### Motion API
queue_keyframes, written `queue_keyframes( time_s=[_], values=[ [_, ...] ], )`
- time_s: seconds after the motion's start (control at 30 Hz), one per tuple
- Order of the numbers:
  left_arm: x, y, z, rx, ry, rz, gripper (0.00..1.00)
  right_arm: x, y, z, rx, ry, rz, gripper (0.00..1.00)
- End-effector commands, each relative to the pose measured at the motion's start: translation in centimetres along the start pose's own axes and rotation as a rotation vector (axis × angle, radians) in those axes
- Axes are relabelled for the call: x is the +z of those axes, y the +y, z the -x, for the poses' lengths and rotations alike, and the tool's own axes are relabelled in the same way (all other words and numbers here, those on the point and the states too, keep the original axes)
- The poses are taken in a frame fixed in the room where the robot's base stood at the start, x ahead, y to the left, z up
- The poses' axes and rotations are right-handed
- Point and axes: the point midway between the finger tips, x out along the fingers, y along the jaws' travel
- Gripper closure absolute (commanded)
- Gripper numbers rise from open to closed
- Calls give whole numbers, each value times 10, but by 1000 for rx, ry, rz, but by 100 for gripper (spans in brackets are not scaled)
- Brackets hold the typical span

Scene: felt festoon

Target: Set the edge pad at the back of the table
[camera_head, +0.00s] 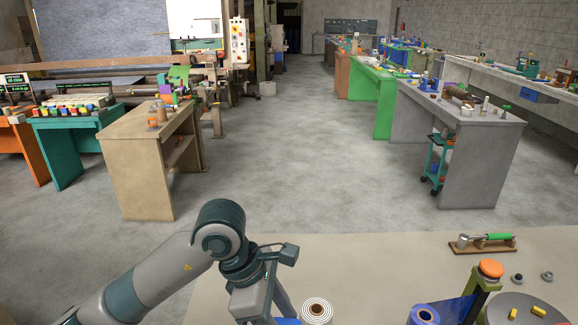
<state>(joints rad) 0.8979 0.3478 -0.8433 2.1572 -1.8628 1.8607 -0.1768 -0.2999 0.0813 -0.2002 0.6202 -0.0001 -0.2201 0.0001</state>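The beige table (370,260) fills the bottom of the head view, and its back edge runs across at mid-right. My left arm comes in from the left, and its wrist and gripper (268,305) point down over the table's near left part. The fingertips are cut off by the bottom edge, so I cannot tell whether they are open or hold anything. A bit of blue (287,321) shows just beside the gripper at the bottom edge. I cannot pick out the edge pad for certain. My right gripper is not in view.
A white ringed roll (317,311) stands right of my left gripper. Further right are a blue roll (424,316), an orange-topped post (490,269), a grey disc (515,310) with yellow pieces and a green-handled tool (485,241). The table's back middle is clear.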

Motion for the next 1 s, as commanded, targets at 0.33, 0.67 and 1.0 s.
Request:
queue_keyframes(
  time_s=[0.33, 0.67, 1.0],
  values=[
    [-48, -1, -2, -139, 3, -328, 79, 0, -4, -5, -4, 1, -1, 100],
    [-106, -6, 5, -312, 4, -742, 79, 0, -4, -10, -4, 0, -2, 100],
    [-166, -16, 22, -486, 3, -1164, 79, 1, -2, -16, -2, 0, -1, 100]
  ],
)
